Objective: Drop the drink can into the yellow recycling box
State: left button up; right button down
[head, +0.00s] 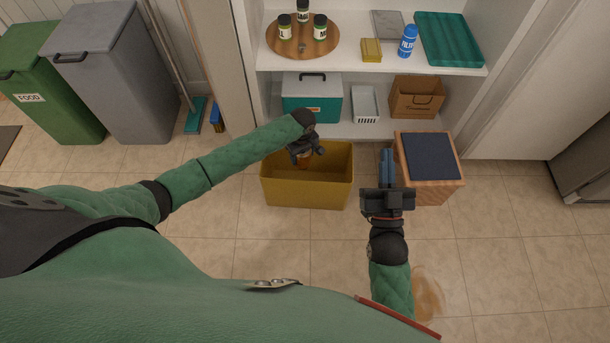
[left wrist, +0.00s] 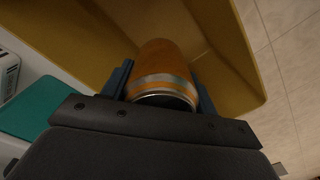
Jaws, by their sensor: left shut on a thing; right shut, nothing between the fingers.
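The yellow recycling box (head: 307,195) stands open on the floor in front of the shelves. My left gripper (head: 305,156) is over the box opening, near its far edge. In the left wrist view my left gripper (left wrist: 160,92) is shut on the orange drink can (left wrist: 163,68), with a blue finger on each side. The can has a silver band and rim, and points toward the inside of the yellow box (left wrist: 85,35). In the head view the can is mostly hidden under the gripper. My right gripper (head: 387,165) is shut and empty, right of the box.
A wooden stool with a dark top (head: 431,156) stands right of the box, close to my right gripper. Grey (head: 125,85) and green (head: 50,90) bins stand left.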

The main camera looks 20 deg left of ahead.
jog(key=shift+s+d+r+t, duration=0.1)
jog(key=shift+s+r+t, duration=0.05)
jog(key=shift+r, duration=0.3)
jog(key=shift+s+r+t, duration=0.1)
jog(key=shift+r+t, duration=0.05)
jog(key=shift+r, duration=0.25)
pick_arm(q)
jog(key=o, duration=1)
jog(key=shift+o, duration=0.2)
jog(key=shift+r, duration=0.4)
notch_tip(320, 180, up, 7)
jog(key=shift+f+p, duration=0.1)
jog(key=shift+p, duration=0.75)
pick_arm(e)
notch_tip(320, 180, down, 19)
jog(key=a+g+h, duration=0.1)
jog(key=g, duration=0.6)
jog(key=shift+w+f, duration=0.1)
